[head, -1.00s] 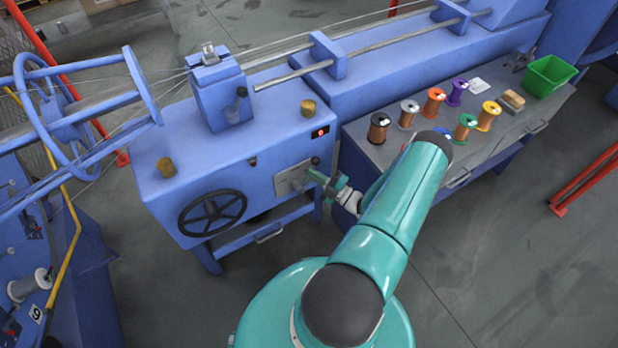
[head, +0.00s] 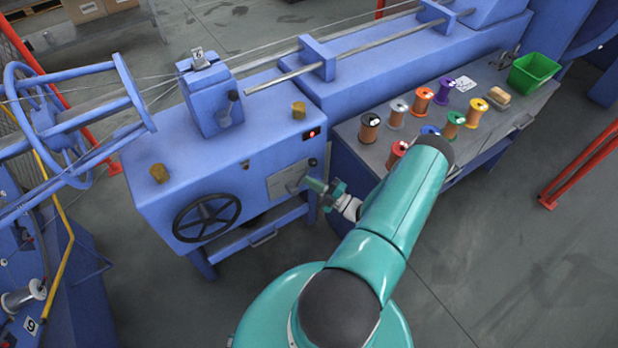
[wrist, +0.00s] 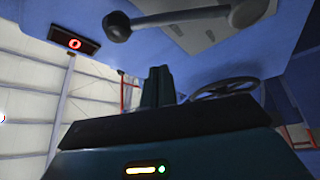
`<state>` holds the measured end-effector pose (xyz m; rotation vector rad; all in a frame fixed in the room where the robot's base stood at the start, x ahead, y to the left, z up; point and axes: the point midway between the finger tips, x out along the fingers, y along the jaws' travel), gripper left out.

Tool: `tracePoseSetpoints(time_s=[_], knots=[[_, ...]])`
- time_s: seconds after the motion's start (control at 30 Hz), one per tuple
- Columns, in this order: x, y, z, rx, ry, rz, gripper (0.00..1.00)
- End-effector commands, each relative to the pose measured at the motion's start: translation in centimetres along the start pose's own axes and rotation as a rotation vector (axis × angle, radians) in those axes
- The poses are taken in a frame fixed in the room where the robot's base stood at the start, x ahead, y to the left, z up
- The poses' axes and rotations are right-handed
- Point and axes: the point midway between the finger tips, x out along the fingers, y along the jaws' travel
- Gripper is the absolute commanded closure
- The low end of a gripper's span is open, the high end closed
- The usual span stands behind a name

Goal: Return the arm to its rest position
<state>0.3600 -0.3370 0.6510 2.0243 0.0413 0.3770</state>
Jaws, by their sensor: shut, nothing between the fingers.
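My teal arm (head: 395,215) reaches forward from my base, bent at the elbow. My gripper (head: 316,186) is small in the head view, in front of the blue machine's metal plate (head: 291,180). In the wrist view my gripper (wrist: 158,82) has its two dark fingers together, with nothing between them. A lever with a black ball knob (wrist: 117,26) and a grey hub (wrist: 250,12) shows above the fingers there. The fingers appear apart from the lever. My forearm's far side is hidden in the head view.
A black handwheel (head: 207,217) is on the machine front, left of my gripper. The grey bench (head: 350,143) at right holds several wire spools and a green bin (head: 533,74). Red rails (head: 580,167) stand at far right. Open floor (head: 500,260) lies right of my arm.

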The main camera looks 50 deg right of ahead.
Motion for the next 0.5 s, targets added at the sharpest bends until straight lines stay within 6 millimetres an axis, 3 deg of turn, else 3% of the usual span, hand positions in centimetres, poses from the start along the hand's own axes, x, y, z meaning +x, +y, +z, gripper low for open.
tracePoseSetpoints(time_s=[0.23, 0.5], knots=[[-4.9, -0.3, 0.1, 0.001, 0.002, 0.000, 1.00], [-6.8, -0.3, 0.2, 0.000, 0.004, 0.000, 1.00]])
